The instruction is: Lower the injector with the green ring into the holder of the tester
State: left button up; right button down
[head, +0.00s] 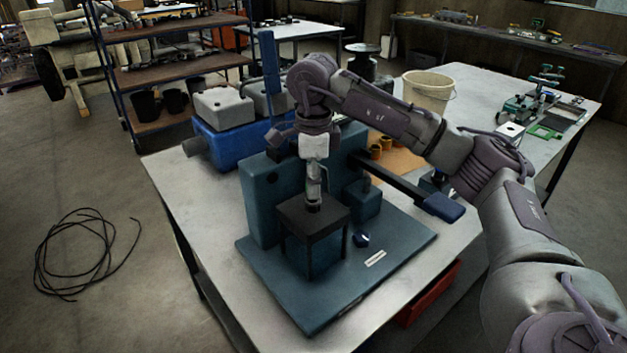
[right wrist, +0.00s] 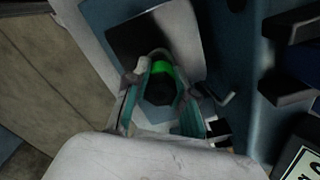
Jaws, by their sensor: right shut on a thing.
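The tester (head: 262,205) is a dark teal machine on a flat base plate on the table. Its holder is a black-topped stand (head: 296,214) at the front. My right gripper (head: 314,188) points down over this stand, shut on the injector. In the right wrist view the injector (right wrist: 160,90) shows its dark end and bright green ring (right wrist: 161,69) between the two fingers (right wrist: 158,108). Its lower end is hidden, so I cannot tell whether it is above the holder's opening or inside it. My left gripper is not in view.
A blue and grey unit (head: 222,137) stands behind the tester. A dark bar with a blue end (head: 440,207) juts out to its right. A cream bucket (head: 428,92) and a green vise (head: 528,104) stand farther back. A cable (head: 75,255) lies on the floor at left.

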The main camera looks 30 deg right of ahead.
jog(key=shift+f+b, duration=0.4)
jog(key=shift+f, duration=0.3)
jog(key=c, duration=0.9)
grip_release()
jog(key=o, duration=0.4)
jog(key=shift+r, duration=0.15)
